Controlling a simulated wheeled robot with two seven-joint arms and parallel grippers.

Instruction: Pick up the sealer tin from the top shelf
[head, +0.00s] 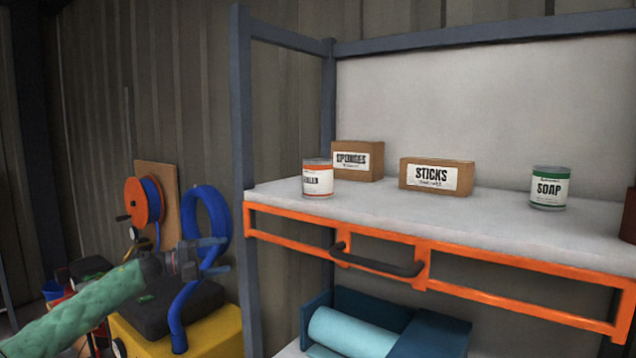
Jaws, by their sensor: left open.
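The sealer tin (317,179), white with an orange band and a partly turned label, stands upright near the left front of the white top shelf (400,211). My left gripper (222,255) is left of the shelf unit and below the top shelf's level. Its jaws are open and empty, apart from the tin. My right gripper is not in view.
A blue post (241,180) stands between my gripper and the tin.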

